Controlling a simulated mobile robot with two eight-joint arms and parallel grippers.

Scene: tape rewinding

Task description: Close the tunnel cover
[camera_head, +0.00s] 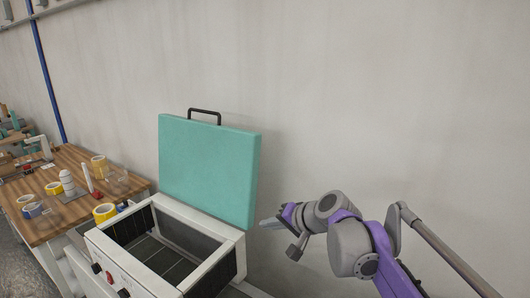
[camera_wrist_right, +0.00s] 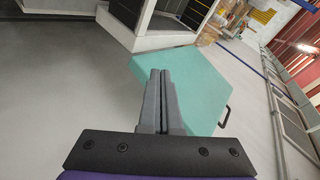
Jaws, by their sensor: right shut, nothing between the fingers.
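The tunnel cover (camera_head: 208,170) is a teal panel with a black handle (camera_head: 205,113) on its top edge. It stands open and upright at the back of the white box, leaning near the wall. The tunnel (camera_head: 236,243) is a white-rimmed box with a dark interior, open at the top. My right gripper (camera_head: 264,222) is shut and empty, just right of the cover's lower right edge. In the right wrist view, the shut fingers (camera_wrist_right: 160,72) overlap the teal cover (camera_wrist_right: 205,88); contact cannot be told. My left gripper is not in view.
A wooden table (camera_head: 75,216) with several tape rolls (camera_head: 104,212) and a white bottle (camera_head: 67,183) stands left of the tunnel. A plain grey wall (camera_head: 370,90) runs behind. The space above the tunnel opening is clear.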

